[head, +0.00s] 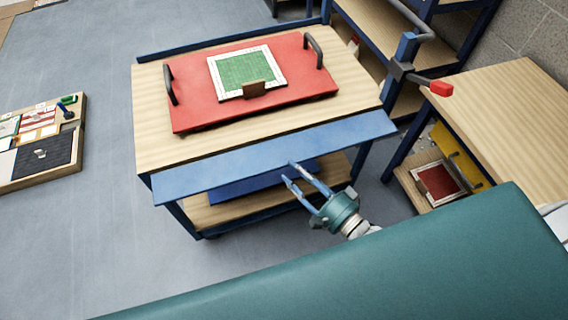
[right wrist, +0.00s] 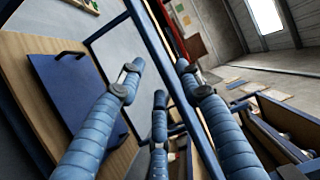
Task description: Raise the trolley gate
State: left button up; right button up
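The trolley (head: 160,140) has a wooden top and a blue frame. Its gate (head: 225,168) is a long flat blue panel along the near edge, lying folded outward and down rather than standing upright. My right gripper (head: 290,173) is at the gate's lower edge, right of its middle, with its fingers pointing at it. The fingers are spread, and I cannot tell whether they touch the panel. In the right wrist view the gripper (right wrist: 158,75) has its fingers apart, with blue bars passing behind and between them. My left gripper is not in view.
A red tray (head: 190,105) with two dark handles carries a white-framed green panel (head: 245,72) on the trolley top. A blue tray (head: 232,188) lies on the lower shelf. A wooden bench (head: 515,110) stands right. A red-ended handle (head: 440,88) juts out nearby.

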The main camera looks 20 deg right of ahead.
aim_at(285, 163)
jog(key=x, duration=0.5)
jog(key=shift+s+b, duration=0.1)
jog(key=shift+b, duration=0.2)
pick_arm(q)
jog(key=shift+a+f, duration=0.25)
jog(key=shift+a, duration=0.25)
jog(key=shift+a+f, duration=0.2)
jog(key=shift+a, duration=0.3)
pick_arm(e)
jog(key=c, duration=0.8)
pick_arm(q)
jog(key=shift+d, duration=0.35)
pick_arm(e)
grip_shut()
